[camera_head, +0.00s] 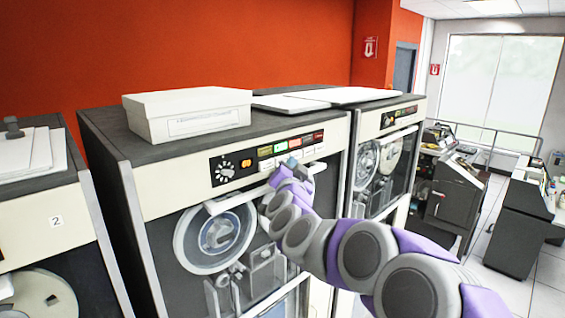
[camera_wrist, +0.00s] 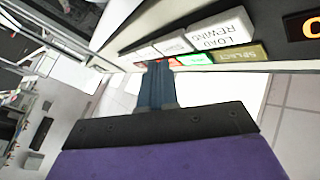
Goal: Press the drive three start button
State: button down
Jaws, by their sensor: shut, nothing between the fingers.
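The tape drive (camera_head: 160,205) in the middle stands right of the drive marked 2. Its own number does not show. Its control panel (camera_head: 228,168) has a dial, an orange display, a row of coloured indicators and white buttons below them. In the wrist view the white load rewind button (camera_wrist: 222,27) is readable; the white buttons (camera_wrist: 172,44) beyond it have lettering too small to read, so I cannot tell which is start. My gripper (camera_head: 294,163) is shut and empty, its tips (camera_wrist: 158,66) close to the button row. Whether they touch a button is unclear.
A handle bar (camera_head: 228,203) runs below the panel, over the glass and reel. A white box (camera_head: 188,112) lies on top of the drive. Drive 2 (camera_head: 50,222) is at left, another drive (camera_head: 383,122) at right. Open floor (camera_head: 545,285) shows farther right.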

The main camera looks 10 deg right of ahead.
jog(key=s+d+b, duration=0.1)
jog(key=s, duration=0.1)
jog(key=s+d, duration=0.2)
jog(key=shift+b, duration=0.4)
dwell(0.4)
jog(key=s+a+f+n+g+y+b, duration=0.3)
jog(key=s+a+f+n+y+b, duration=0.15)
jog(key=f, duration=0.25)
jog(key=s+a+f+n+g+y+b, duration=0.2)
jog(key=s+a+f+n+y+b, duration=0.1)
jog(key=s+a+f, duration=0.3)
jog(key=s+f+n+g+b, duration=0.1)
jog(key=s+f+g+b, duration=0.15)
jog(key=s+f, duration=0.35)
jog(key=s+f+n+g+b, duration=0.1)
jog(key=s+f+g, duration=0.2)
jog(key=f, duration=0.6)
jog(key=s+d+f+g+h+b, duration=0.1)
jog(key=s+d+f+g+b, duration=0.2)
jog(key=s+f, duration=0.3)
jog(key=s+d+f+g+h+b, duration=0.2)
jog(key=s+f, duration=0.4)
jog(key=s, duration=0.8)
jog(key=s+d+f+g+h+b, duration=0.1)
jog(key=s+d+f+g+b, duration=0.2)
jog(key=s, duration=0.8)
notch_tip(320, 180, down, 4)
jog(key=d+g, duration=0.2)
jog(key=shift+g+b, duration=0.3)
jog(key=shift+g, duration=0.05)
